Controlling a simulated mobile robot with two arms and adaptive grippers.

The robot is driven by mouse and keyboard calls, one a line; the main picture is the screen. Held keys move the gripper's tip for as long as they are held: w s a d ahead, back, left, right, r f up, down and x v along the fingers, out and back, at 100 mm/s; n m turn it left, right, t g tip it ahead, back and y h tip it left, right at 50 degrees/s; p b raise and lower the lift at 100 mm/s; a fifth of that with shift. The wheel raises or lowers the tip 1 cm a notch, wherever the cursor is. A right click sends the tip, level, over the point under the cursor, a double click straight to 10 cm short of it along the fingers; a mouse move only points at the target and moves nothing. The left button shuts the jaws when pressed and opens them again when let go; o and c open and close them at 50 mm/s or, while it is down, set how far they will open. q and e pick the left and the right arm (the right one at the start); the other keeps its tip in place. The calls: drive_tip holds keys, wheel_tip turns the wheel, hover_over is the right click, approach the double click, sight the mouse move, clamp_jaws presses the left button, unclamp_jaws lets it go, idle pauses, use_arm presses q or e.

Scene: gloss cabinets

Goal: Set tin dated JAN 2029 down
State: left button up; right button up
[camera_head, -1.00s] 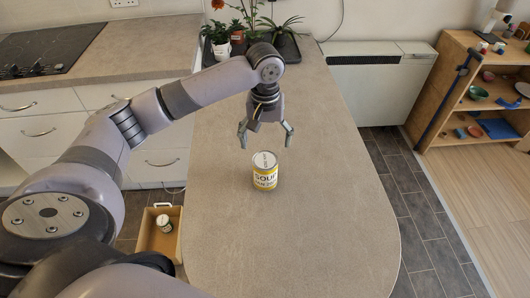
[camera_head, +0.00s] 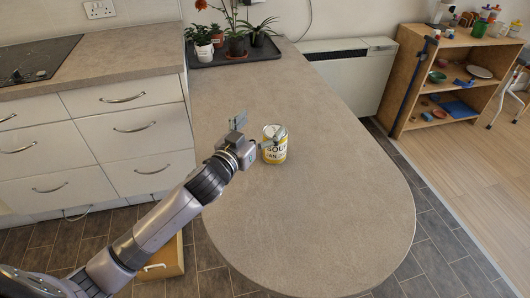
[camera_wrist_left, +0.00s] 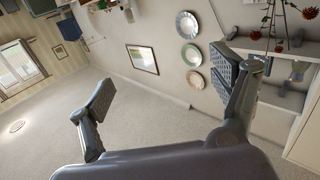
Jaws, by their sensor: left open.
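The yellow and white soup tin (camera_head: 274,154) stands upright on the grey-brown worktop (camera_head: 310,215). Its label reads SOUP and JAN, with the year not clearly legible. My left gripper (camera_head: 258,129) is open just left of the tin in the head view, with one finger overlapping the tin's upper part in the picture. I cannot tell whether that finger touches it. In the left wrist view the spread fingers (camera_wrist_left: 163,88) have nothing between them, and the tin does not show. My right gripper is not in view.
A tray (camera_head: 232,58) with potted plants stands at the worktop's far end. A hob (camera_head: 35,58) lies at left, and a wooden shelf (camera_head: 400,85) stands at right. The worktop right of the tin is clear.

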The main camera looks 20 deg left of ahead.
use_arm(q)
drive_tip(key=b, duration=0.2)
approach(275, 131)
drive_tip(key=shift+w+d+f, duration=0.1)
drive_tip(key=shift+w+f, duration=0.15)
drive_tip(key=shift+w, duration=0.35)
drive_tip(key=shift+w+d+f, duration=0.15)
drive_tip(key=shift+w+f, duration=0.1)
drive_tip(key=shift+w, duration=0.35)
drive_tip(key=shift+w+d+r+p, duration=0.1)
drive_tip(key=shift+w+p, duration=0.15)
drive_tip(key=shift+w, duration=0.3)
drive_tip(key=shift+w+d+r+p, duration=0.1)
drive_tip(key=shift+w+p, duration=0.1)
drive_tip(key=shift+w, duration=0.35)
drive_tip(key=w, duration=0.2)
drive_tip(key=w+d, duration=0.1)
drive_tip(key=w, duration=0.2)
drive_tip(key=shift+w, duration=0.2)
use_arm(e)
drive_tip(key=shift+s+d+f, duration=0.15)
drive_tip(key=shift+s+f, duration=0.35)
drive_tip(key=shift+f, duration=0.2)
use_arm(q)
drive_tip(key=shift+s, duration=0.1)
